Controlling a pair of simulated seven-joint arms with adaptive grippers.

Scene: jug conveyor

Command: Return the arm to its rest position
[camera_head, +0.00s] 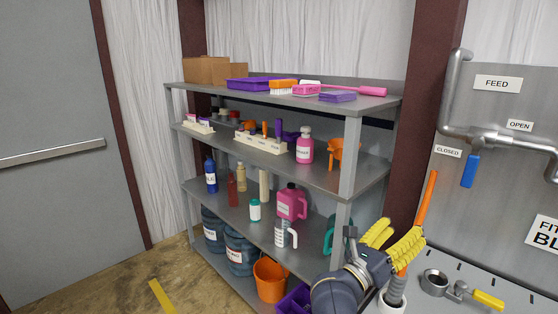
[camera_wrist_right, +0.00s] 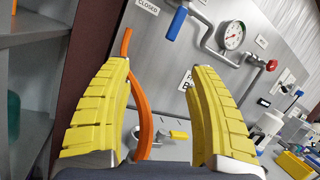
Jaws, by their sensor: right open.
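My right gripper (camera_head: 392,240) has yellow ridged fingers and shows at the lower right of the head view. In the right wrist view the two fingers of the gripper (camera_wrist_right: 163,95) stand wide apart with nothing between them held. Behind the fingers an orange hose (camera_wrist_right: 142,105) rises; it also shows in the head view (camera_head: 428,205), close to the gripper. I cannot tell whether they touch. My left gripper is in neither view.
A grey shelf unit (camera_head: 350,160) with jugs and bottles stands left of my right arm. A pink jug (camera_head: 292,202) is on a lower shelf. A metal panel with a blue-handled valve (camera_head: 470,171) is at right. A yellow-handled clamp (camera_head: 488,299) lies below.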

